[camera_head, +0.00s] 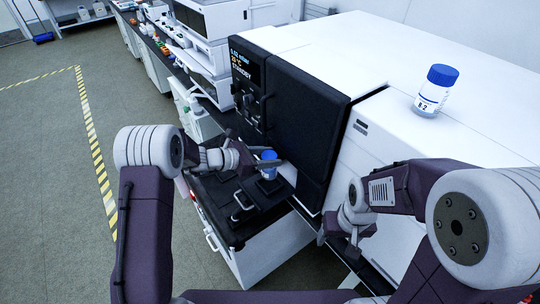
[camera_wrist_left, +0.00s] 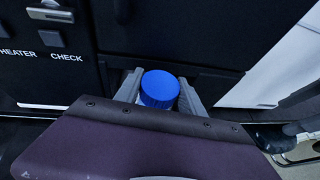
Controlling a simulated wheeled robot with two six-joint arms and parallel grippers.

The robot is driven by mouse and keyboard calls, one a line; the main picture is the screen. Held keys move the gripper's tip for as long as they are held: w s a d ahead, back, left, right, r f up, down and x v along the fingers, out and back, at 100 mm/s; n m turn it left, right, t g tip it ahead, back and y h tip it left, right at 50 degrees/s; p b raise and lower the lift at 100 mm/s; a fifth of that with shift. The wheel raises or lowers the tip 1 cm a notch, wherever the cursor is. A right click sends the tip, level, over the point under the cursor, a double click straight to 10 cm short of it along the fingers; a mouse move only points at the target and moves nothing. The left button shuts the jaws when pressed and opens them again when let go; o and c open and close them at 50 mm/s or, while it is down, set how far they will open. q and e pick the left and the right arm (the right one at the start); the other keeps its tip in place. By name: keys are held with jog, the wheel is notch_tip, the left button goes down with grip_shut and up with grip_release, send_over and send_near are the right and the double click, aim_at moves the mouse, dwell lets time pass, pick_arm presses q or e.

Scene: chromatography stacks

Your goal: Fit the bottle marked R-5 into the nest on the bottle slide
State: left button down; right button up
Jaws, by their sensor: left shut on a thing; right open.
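My left gripper (camera_head: 262,165) is shut on a small bottle with a blue cap (camera_head: 269,156), held over the dark open slide (camera_head: 225,205) at the front of the black instrument. In the left wrist view the blue cap (camera_wrist_left: 160,88) sits between the two grey fingers of the left gripper (camera_wrist_left: 158,95). Its label is hidden, so I cannot read its mark. I cannot tell whether its base touches the slide, and the nest is hidden. My right gripper (camera_head: 345,240) is open and empty beside the white cabinet; its fingers are hard to make out.
A blue-capped bottle marked R-2 (camera_head: 435,90) stands on the white top surface (camera_head: 480,120). The black instrument (camera_head: 300,110) with a lit display rises just behind the slide. A bench (camera_head: 160,50) with other items runs to the back left. The floor at left is clear.

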pick_arm(q)
jog(key=shift+s+d+f+b, duration=0.1)
jog(key=shift+f+b, duration=0.2)
jog(key=shift+f, duration=0.25)
notch_tip(320, 180, down, 4)
jog(key=b, duration=0.3)
jog(key=shift+f+b, duration=0.4)
jog(key=shift+b, duration=0.05)
jog(key=shift+f+b, duration=0.35)
jog(key=shift+b, duration=0.05)
jog(key=c, duration=0.6)
grip_release()
jog(key=v, duration=0.9)
